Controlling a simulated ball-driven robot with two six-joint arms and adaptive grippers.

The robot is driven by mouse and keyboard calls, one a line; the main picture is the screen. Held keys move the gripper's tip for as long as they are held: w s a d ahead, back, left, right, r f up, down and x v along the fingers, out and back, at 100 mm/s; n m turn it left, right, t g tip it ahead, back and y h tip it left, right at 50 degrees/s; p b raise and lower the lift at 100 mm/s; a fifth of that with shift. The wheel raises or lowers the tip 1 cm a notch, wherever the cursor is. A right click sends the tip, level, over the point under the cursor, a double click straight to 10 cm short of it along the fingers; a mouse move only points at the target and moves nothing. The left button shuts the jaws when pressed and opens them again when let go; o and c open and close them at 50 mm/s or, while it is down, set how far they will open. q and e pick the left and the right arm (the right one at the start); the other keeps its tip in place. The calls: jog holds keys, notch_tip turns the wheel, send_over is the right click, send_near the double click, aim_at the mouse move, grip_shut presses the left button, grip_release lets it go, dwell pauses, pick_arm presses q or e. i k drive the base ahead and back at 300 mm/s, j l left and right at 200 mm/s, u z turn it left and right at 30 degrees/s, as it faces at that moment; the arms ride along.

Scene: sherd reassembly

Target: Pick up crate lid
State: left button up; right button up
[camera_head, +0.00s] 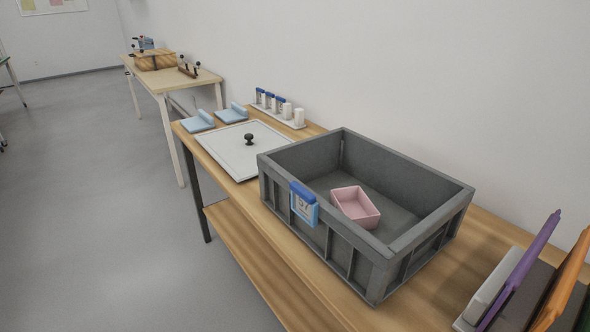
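The crate lid (221,150) is a flat, pale grey-white panel with a small black knob (249,139) near its middle. It lies flat on the wooden table (411,315), just beyond and left of the grey crate (415,234). Neither of my grippers is in view.
Two light-blue holders (199,122) and a rack of blue- and white-capped vials (279,108) stand beyond the lid. Upright coloured boards (525,262) stand at the lower right. A wall backs the table. Open floor (105,215) lies left; a second table (157,83) is farther off.

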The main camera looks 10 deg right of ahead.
aim_at(235, 148)
jog(key=i+j, duration=0.2)
jog(key=j, duration=0.15)
jog(key=i+j+z, duration=0.15)
jog(key=j, duration=0.2)
jog(key=i+j, duration=0.2)
jog(key=j, duration=0.15)
jog(key=i+j+z, duration=0.1)
jog(key=j, duration=0.25)
jog(key=i+j+z, duration=0.1)
jog(key=i+j, duration=0.15)
jog(key=j, duration=0.15)
